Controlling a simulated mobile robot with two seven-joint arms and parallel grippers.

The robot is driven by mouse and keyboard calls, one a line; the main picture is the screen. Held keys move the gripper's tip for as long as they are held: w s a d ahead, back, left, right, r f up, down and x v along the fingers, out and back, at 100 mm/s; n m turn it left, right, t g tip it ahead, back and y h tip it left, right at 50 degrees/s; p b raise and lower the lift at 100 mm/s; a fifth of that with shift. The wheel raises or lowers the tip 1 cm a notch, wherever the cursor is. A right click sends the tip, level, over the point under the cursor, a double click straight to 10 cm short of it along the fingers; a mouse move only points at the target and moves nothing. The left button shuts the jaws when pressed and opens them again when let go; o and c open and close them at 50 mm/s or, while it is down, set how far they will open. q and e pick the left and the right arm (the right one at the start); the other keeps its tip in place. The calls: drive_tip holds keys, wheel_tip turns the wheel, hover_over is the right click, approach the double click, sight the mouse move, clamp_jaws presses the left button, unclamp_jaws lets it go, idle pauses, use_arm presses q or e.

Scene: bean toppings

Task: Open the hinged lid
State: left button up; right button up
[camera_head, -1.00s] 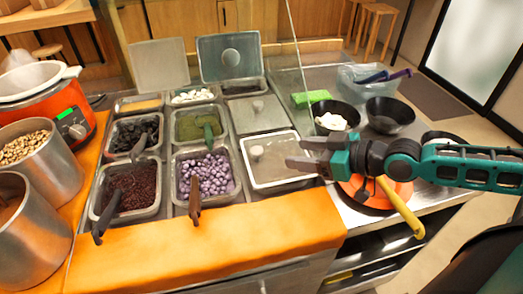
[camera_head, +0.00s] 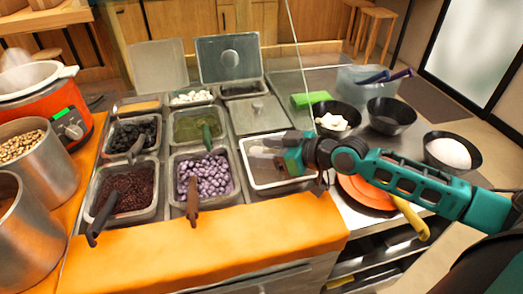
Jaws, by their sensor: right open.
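Two lids stand raised at the back, a plain one (camera_head: 158,66) and one with a round knob (camera_head: 229,58). My left gripper is not in view.
Open containers of purple cubes (camera_head: 206,178), dark red beans (camera_head: 124,190) and green topping (camera_head: 190,126) lie to the left, several with utensils. Black bowls (camera_head: 391,115) and an orange plate (camera_head: 366,192) are at right. An orange strip (camera_head: 220,232) runs along the front.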

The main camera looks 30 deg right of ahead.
drive_tip(key=shift+x, duration=0.8)
clamp_jaws()
